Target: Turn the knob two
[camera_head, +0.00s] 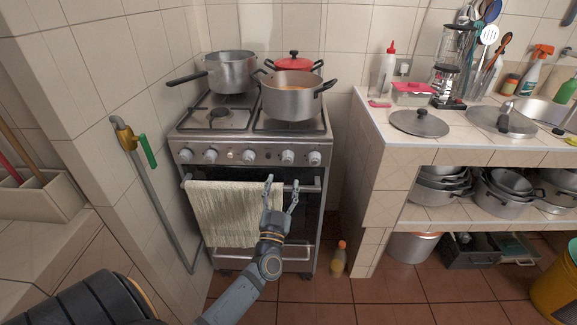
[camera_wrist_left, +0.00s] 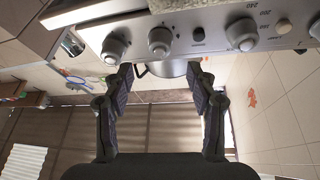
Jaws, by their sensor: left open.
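A row of grey knobs (camera_head: 288,157) runs along the front panel of the stove (camera_head: 176,148). No readable label shows which one is knob two. My left gripper (camera_head: 281,181) is open and empty, in front of the oven handle and just below the right part of the knob row. In the left wrist view, my left gripper (camera_wrist_left: 160,70) has its fingers spread apart. A knob (camera_wrist_left: 160,40) lies just beyond the gap between the fingertips, and another knob (camera_wrist_left: 115,47) is near the left fingertip. Neither finger visibly grips a knob. My right gripper is not in view.
A cream towel (camera_head: 222,213) hangs on the oven handle (camera_head: 306,188). A grey pan (camera_head: 231,72), a pot (camera_head: 291,99) and a red-lidded pot (camera_head: 294,62) stand on the stove. A tiled counter (camera_head: 372,125) is to the right; a bottle (camera_head: 339,259) stands on the floor.

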